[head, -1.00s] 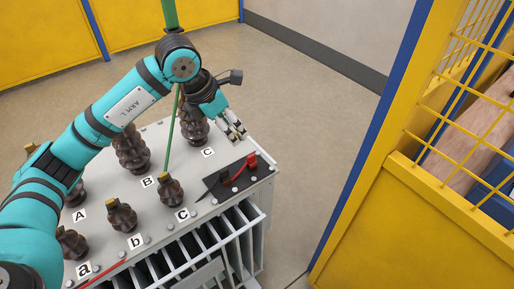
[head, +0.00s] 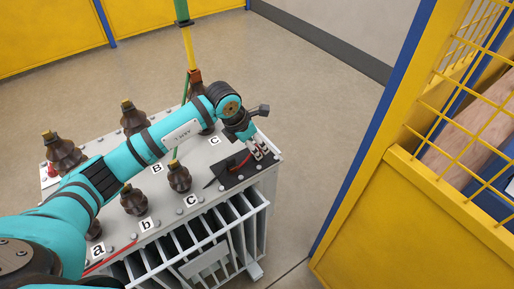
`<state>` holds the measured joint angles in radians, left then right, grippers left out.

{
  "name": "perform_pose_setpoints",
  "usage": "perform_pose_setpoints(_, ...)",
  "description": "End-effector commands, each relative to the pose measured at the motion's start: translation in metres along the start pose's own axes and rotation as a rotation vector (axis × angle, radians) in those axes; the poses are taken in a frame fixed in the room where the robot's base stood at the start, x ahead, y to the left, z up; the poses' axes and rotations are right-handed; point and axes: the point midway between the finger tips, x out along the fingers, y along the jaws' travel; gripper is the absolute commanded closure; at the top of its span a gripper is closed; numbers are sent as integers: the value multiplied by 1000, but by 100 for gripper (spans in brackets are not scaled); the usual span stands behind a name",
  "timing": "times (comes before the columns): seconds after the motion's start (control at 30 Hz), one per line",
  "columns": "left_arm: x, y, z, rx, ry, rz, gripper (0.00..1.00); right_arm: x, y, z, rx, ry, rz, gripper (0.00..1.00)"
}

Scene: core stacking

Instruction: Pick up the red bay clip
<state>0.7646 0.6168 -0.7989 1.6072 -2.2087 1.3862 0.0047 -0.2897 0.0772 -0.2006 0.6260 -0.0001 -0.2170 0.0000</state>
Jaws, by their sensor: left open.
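The red bay clip (head: 241,163) lies on a black pad (head: 229,179) at the right end of the grey transformer top. Only a thin red part of it shows; the rest is hidden behind my left gripper. My left gripper (head: 262,153) points down over the pad's far right part, its fingers apart, at the clip. I cannot tell whether the fingers touch the clip or stand around it. My right gripper is not in view.
Several brown insulators, such as one by label c (head: 179,177), stand on the transformer top (head: 205,158). A yellow pole (head: 189,48) rises behind my arm. A yellow mesh fence (head: 400,225) stands at the right. Floor between is clear.

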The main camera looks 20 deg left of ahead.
Motion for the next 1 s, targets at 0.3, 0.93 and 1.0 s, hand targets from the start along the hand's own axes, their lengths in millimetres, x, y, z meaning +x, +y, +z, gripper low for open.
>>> perform_pose_setpoints(0.3, 27, 1, 1, 1, -1, 0, 49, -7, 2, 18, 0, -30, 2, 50)
perform_pose_setpoints(0.93, 26, 1, 1, 1, -2, 0, 100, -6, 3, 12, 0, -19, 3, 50)
perform_pose_setpoints(1.0, 26, 1, 1, 1, -2, 0, 100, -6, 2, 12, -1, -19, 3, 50)
